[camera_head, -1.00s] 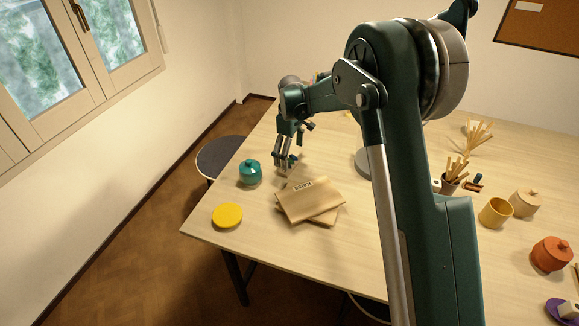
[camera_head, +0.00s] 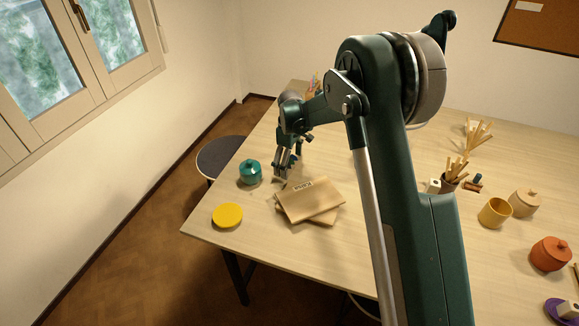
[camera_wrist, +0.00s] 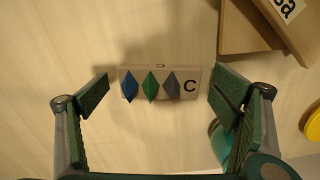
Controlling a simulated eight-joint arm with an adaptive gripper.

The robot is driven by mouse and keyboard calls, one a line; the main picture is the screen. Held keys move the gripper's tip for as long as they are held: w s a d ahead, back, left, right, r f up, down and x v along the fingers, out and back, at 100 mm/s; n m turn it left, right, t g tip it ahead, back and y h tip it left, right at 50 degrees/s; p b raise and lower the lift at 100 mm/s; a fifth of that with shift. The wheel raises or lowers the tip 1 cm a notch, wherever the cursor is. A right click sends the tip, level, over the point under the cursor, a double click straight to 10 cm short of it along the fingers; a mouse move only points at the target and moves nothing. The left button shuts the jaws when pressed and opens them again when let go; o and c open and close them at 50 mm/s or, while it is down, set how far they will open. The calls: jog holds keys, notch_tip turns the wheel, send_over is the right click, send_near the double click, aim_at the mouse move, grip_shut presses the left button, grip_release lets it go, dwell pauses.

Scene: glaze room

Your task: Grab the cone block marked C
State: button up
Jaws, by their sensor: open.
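The cone block marked C (camera_wrist: 160,92) lies on the table in the wrist view, a small pale bar with blue, green and grey diamond-shaped cones and a black C at its right end. My gripper (camera_wrist: 159,96) is open, with one green-padded finger to the left of the block and one to the right. Gaps show on both sides in that view, so neither finger appears to touch it. In the head view my gripper (camera_head: 283,172) points down just above the table; the block is too small or covered there to make out clearly.
A teal lidded jar (camera_head: 250,173) stands near on the left, with a yellow disc (camera_head: 227,215) in front. A yellow cup (camera_head: 495,213) and red jar (camera_head: 551,254) stand far right.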

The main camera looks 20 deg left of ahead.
jog(key=c, duration=1)
jog(key=shift+r, duration=5.05)
